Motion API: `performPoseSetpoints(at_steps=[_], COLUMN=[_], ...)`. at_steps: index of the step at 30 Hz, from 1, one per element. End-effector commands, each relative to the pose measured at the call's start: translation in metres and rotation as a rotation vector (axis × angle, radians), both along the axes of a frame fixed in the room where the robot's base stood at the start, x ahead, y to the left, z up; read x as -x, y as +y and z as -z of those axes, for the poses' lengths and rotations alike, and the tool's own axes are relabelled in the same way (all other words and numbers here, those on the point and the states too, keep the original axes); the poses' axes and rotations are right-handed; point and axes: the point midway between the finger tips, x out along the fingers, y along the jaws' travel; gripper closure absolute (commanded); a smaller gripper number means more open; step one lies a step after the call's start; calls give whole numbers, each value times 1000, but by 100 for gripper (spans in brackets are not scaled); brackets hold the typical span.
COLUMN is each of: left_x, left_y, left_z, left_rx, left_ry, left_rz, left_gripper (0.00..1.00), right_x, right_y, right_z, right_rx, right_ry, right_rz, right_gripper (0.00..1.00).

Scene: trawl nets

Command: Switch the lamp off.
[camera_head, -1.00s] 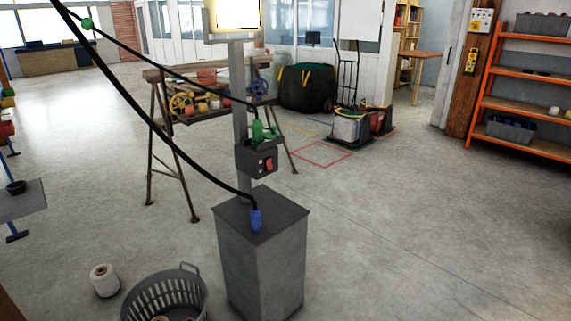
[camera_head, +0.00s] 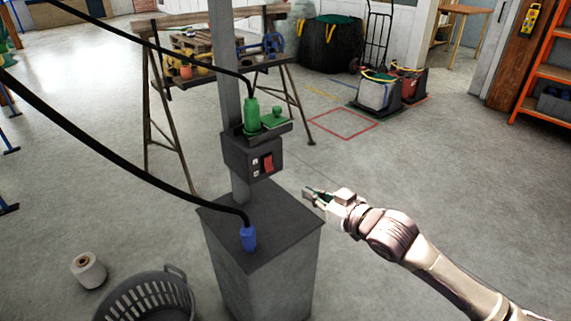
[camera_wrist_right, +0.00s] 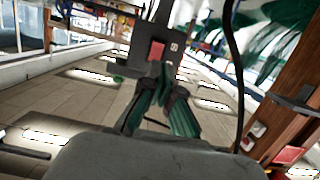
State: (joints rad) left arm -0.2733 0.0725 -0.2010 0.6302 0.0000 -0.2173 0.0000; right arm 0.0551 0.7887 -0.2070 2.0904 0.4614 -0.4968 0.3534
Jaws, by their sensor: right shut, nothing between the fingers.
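The lamp's switch box (camera_head: 251,157) is dark and fixed to a grey post (camera_head: 229,100) above a grey pedestal (camera_head: 265,265). A red rocker switch (camera_head: 267,163) sits on its front face. In the right wrist view the red rocker (camera_wrist_right: 156,51) shows ahead, just beyond the fingertips. My right gripper (camera_head: 308,193) is shut and empty, to the right of the box and a little lower, apart from it. Its green-lined fingers (camera_wrist_right: 160,85) show in the wrist view. The lamp head is out of the head view now. My left gripper is not in view.
A green plug (camera_head: 252,113) stands on the box's top ledge, with a black cable rising left. A blue plug (camera_head: 248,238) on the pedestal has a cable sweeping left. A grey basket (camera_head: 150,300) and white spool (camera_head: 88,270) lie left.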

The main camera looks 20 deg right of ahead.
Motion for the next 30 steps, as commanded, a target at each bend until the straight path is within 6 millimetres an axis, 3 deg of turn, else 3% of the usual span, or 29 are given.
performPoseSetpoints(at_steps=[7,14,22,30], left_x=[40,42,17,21], left_y=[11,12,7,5], left_z=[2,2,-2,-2], left_rx=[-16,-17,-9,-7], left_ry=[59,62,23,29], left_rz=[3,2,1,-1], left_gripper=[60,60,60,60], right_x=[0,-8,-55,-104], right_y=[1,3,20,38], right_z=[-2,0,8,20], right_rx=[0,-2,-3,-1], right_ry=[-2,-3,-4,-3], right_rz=[-2,0,0,0], right_gripper=[100,100,100,100])
